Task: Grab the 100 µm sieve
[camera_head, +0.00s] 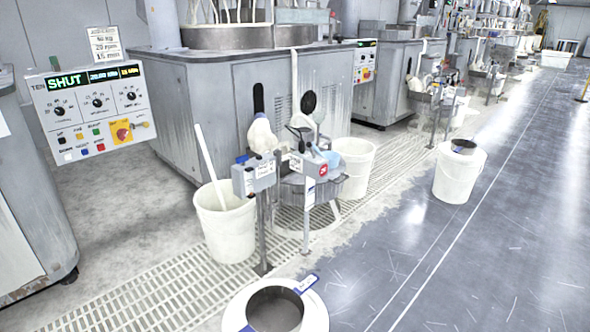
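A round metal sieve (274,311) with a dark inside sits on top of a white bucket (314,314) at the bottom centre, cut off by the lower edge. A blue and white label strip (307,284) shows at its upper right rim. A second dark round piece (463,147), perhaps another sieve, sits on a white bucket (457,178) farther off at the right. The labels are too small to read, so I cannot tell which is the 100 µm sieve. Neither of my grippers is in view.
A post stand with small grey boxes (262,173) and white buckets (226,226) stand on the floor grating (165,294) before a large grey machine (215,105). A control panel (93,108) reads SHUT. The grey floor (420,265) at the right is clear.

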